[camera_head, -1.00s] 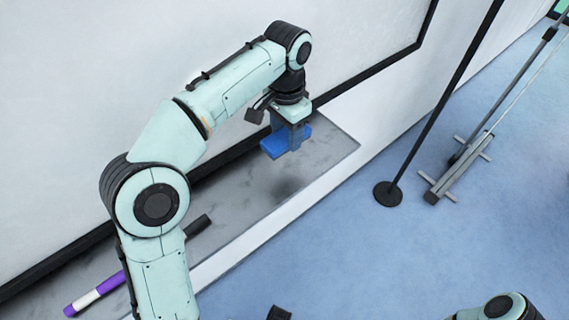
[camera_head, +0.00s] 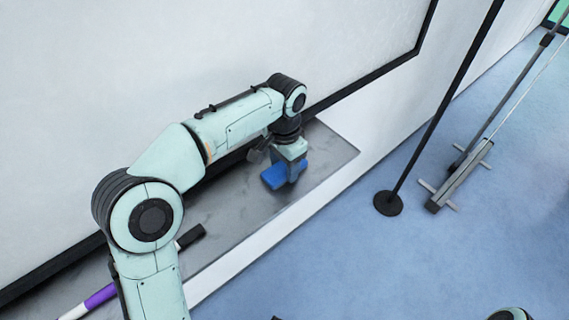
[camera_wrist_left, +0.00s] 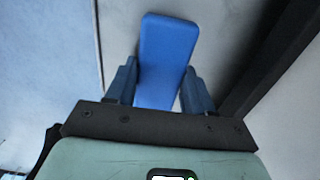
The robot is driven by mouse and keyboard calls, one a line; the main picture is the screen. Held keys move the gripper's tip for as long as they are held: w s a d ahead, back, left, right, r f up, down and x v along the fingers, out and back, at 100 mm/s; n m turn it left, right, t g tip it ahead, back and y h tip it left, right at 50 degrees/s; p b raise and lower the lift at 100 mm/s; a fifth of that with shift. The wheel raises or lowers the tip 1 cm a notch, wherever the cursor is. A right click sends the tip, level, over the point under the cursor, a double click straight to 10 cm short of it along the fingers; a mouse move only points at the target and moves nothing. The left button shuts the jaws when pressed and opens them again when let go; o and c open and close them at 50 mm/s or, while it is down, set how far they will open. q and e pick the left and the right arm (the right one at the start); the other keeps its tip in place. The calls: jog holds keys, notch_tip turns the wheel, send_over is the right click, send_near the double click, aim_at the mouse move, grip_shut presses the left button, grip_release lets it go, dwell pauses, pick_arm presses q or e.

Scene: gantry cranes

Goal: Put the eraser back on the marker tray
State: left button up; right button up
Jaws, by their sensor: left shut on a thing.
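The blue eraser (camera_head: 273,178) is held between the fingers of my left gripper (camera_head: 291,173). It also shows in the left wrist view (camera_wrist_left: 167,50), jutting out flat beyond both fingers. My left gripper points down over the far part of the grey marker tray (camera_head: 328,152). The eraser is very low over the tray surface; I cannot tell whether it touches. My right gripper does not show; only a piece of my right arm is at the bottom right edge.
A purple, white and black marker (camera_head: 101,297) lies on the near part of the tray, partly behind my left arm. The whiteboard (camera_head: 110,80) rises behind the tray. A black pole base (camera_head: 388,203) and a grey stand (camera_head: 459,178) are on the blue floor to the right.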

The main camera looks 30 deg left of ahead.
aim_at(284, 167)
pick_arm(q)
jog(key=o, duration=0.9)
jog(key=shift+o, duration=0.2)
notch_tip(284, 167, up, 12)
jog(key=p, duration=0.3)
jog(key=shift+p, duration=0.35)
